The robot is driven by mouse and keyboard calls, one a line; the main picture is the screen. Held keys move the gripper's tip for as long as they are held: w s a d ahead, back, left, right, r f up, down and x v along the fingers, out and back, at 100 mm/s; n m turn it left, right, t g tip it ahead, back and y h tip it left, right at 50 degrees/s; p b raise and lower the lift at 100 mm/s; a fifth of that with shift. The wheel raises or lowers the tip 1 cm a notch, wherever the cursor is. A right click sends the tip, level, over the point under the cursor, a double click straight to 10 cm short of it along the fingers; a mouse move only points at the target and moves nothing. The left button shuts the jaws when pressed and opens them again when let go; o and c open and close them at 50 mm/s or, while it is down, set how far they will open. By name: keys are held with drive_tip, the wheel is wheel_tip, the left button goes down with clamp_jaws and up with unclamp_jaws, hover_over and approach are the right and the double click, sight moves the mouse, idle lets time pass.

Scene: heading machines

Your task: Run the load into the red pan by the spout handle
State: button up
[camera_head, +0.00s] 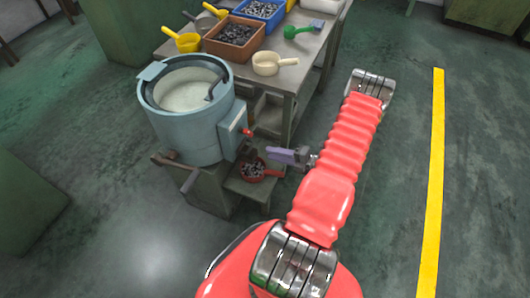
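A blue-grey drum-shaped machine (190,118) stands left of centre, its open top showing a pale, smooth bowl. A box with a small red-tipped part (247,132) sits on its right side; I cannot tell whether this part is the spout handle. The red pan (270,173) sits on a low shelf below the box, holding dark and light small pieces. Its handle points right. My gripper (278,154), grey-purple and partly behind my red arm, is just right of the machine's box, above and right of the pan. Contact and finger opening are unclear.
A table (289,82) behind the machine carries a brown bin (233,40) and a blue bin (260,12) of parts, a cream pan (268,64), a yellow scoop (186,41) and a green scoop (297,31). Open floor lies right, crossed by a yellow line (435,150).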

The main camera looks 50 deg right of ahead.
drive_tip(key=v, duration=0.4)
drive_tip(key=shift+a, duration=0.1)
idle(0.6)
